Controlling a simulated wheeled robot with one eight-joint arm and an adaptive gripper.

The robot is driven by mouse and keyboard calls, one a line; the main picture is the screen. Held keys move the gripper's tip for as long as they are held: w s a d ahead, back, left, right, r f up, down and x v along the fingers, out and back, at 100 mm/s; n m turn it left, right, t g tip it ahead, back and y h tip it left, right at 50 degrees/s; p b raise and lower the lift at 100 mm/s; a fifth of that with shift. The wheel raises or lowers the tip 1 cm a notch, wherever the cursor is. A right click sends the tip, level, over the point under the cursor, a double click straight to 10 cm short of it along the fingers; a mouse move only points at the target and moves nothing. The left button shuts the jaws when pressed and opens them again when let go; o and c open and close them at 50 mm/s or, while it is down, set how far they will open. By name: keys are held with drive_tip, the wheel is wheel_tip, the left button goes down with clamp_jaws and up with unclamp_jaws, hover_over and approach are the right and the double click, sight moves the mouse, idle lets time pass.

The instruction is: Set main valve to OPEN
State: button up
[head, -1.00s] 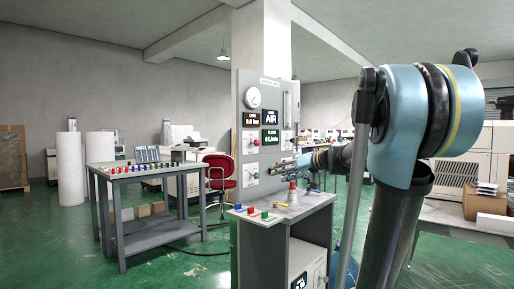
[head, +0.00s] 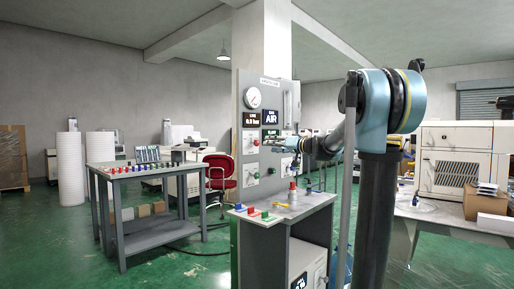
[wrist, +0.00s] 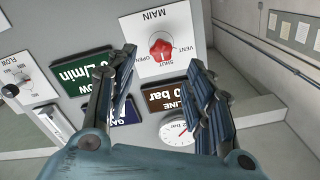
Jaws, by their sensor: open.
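The main valve is a red knob (wrist: 162,49) on a white plate marked MAIN, OPEN, SHUT and VENT; the wrist view shows it upside down. Its ridge seems to line up with SHUT. In the head view the valve plate (head: 250,142) is on the grey panel (head: 242,92), below the line pressure display (head: 251,119). My gripper (wrist: 161,62) is open and empty, facing the panel. In the wrist view the knob appears between and beyond its fingertips, with no contact visible. In the head view my gripper (head: 279,148) is just right of the valve.
A round gauge (wrist: 178,130), a green flow display (wrist: 82,73) and a flow knob (wrist: 26,86) share the panel. Below it, a grey bench (head: 262,222) holds small coloured blocks and a red-topped item (head: 292,192). A table (head: 150,170) stands left, with green floor between.

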sight(258, 144)
drive_tip(key=x, duration=1)
